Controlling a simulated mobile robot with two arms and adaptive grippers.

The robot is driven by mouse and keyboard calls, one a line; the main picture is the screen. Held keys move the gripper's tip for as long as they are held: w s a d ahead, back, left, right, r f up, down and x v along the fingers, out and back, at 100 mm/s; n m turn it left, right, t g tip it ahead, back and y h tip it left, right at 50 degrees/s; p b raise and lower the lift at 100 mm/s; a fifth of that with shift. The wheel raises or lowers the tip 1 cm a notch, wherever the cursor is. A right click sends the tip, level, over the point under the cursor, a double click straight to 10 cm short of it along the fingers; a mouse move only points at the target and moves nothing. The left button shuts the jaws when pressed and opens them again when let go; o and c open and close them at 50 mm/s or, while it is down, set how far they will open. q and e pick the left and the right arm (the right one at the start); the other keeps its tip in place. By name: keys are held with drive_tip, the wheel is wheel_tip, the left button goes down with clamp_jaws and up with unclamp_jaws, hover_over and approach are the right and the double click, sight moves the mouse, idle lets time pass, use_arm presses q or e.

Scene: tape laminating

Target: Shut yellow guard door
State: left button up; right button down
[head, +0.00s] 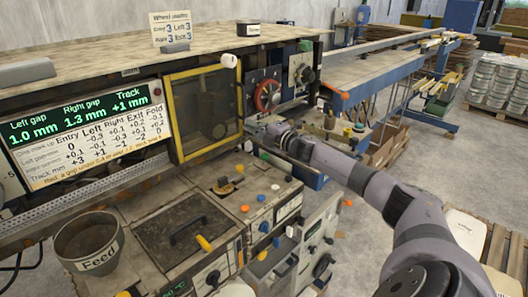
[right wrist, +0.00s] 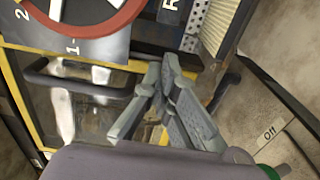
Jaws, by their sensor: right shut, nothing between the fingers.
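The yellow guard door (head: 168,112) is a yellow-framed clear panel on the machine front, right of the green display. It looks about in line with the machine front; I cannot tell whether a small gap is left. In the right wrist view a yellow-edged clear panel with a black bar handle (right wrist: 75,82) lies beside my fingers. My right gripper (head: 252,133) is at the lower right corner of the door. In the wrist view its fingers (right wrist: 160,72) are together and empty, close to the handle's end; contact is unclear. My left gripper is out of view.
A red handwheel (head: 267,95) sits just right of the door and shows in the wrist view too (right wrist: 88,28). A white knob (head: 229,61) is at the door's upper right. Below are a control panel (head: 255,205) with coloured buttons and a Feed cup (head: 92,262).

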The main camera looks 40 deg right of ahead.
drive_tip(key=s, duration=1)
drive_tip(key=shift+s+d, duration=0.15)
drive_tip(key=shift+s, duration=0.2)
